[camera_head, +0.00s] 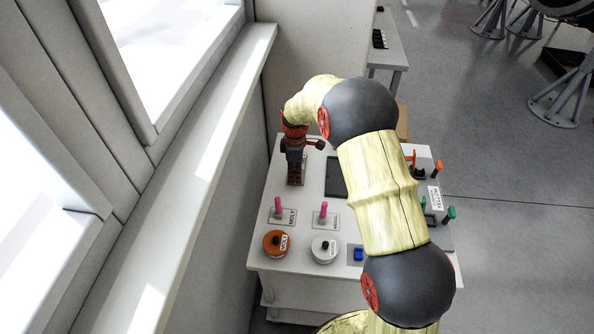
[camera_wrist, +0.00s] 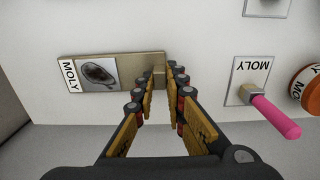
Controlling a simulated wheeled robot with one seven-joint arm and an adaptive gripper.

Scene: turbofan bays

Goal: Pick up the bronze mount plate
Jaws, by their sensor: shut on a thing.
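The bronze mount plate (camera_wrist: 142,62) is a long flat tan-bronze bar in the wrist view. It carries a grey square with a dark oval patch and a white "MOLY" label at its left end. My gripper (camera_wrist: 161,78) is shut on a small raised tan piece near the plate's right end, with a fingertip on each side. In the head view my gripper (camera_head: 295,160) points down at the back left of the white table. Only part of the plate (camera_head: 296,182) shows there below the gripper. I cannot tell whether the plate is clear of the tabletop.
On the white table (camera_head: 300,219) stand pink pegs (camera_head: 278,207) on labelled plates, an orange round container (camera_head: 276,243) and a white one (camera_head: 324,249). A blue piece (camera_head: 358,254) sits front right. Orange and green handles stand at right. A window wall is close on the left.

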